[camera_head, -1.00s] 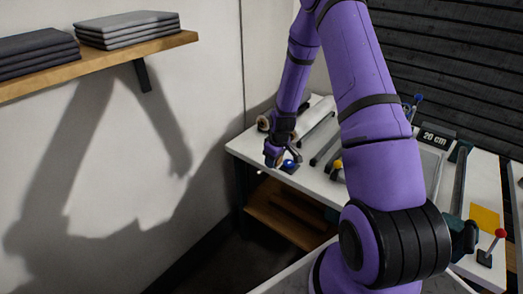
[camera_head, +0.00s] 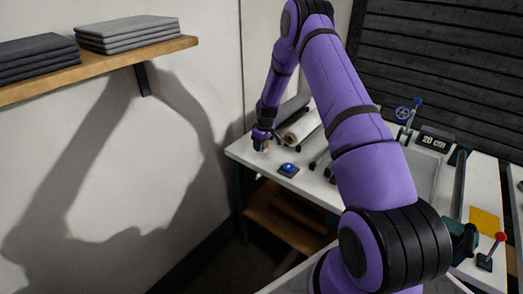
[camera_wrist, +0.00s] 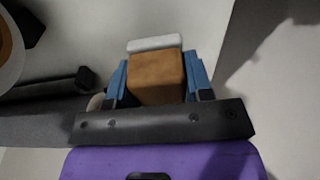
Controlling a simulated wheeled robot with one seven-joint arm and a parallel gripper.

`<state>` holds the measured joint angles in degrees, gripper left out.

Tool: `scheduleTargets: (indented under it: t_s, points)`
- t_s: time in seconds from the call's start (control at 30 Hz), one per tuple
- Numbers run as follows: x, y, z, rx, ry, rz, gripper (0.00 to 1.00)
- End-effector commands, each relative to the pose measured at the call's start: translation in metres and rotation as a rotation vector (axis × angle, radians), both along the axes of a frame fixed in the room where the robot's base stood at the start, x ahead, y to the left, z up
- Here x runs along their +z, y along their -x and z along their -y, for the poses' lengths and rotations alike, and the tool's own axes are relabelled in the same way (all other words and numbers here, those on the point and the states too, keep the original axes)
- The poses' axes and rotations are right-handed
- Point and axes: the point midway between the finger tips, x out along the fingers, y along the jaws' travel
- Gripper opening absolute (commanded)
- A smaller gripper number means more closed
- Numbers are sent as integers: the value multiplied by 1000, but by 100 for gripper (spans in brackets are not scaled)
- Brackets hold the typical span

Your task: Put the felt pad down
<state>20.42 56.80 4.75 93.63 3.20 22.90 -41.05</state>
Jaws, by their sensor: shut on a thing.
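My gripper (camera_head: 262,143) is low at the far left corner of the white table (camera_head: 245,150). In the wrist view its two blue fingers (camera_wrist: 159,82) are shut on the felt pad (camera_wrist: 157,78), a brown block with a pale strip along its far end. In the head view the pad is mostly hidden by the gripper, with a small brownish patch showing. I cannot tell whether the pad touches the tabletop.
A dark grey roll (camera_head: 291,107) and a white roll (camera_head: 302,127) lie just right of my gripper. A blue button (camera_head: 288,170) sits near the table's front edge. The wall is close on the left. A shelf (camera_head: 110,67) with folded cloth hangs there.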

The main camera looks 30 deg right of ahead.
Motion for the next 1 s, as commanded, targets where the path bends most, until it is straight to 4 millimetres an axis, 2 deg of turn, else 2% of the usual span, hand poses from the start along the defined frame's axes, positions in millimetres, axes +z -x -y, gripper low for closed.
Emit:
scheduleTargets:
  t_s: [0.2, 0.77, 0.8, 0.9, 1.0]
  points:
    - [-28, 1, 0, 0, 0, -2, 17]
    - [-37, 1, 0, 0, -1, -1, 17]
    - [-38, 1, 0, 0, -1, -1, 49]
    - [-39, 2, -1, 0, -1, -3, 72]
    - [-40, 3, -3, 2, -3, -6, 72]
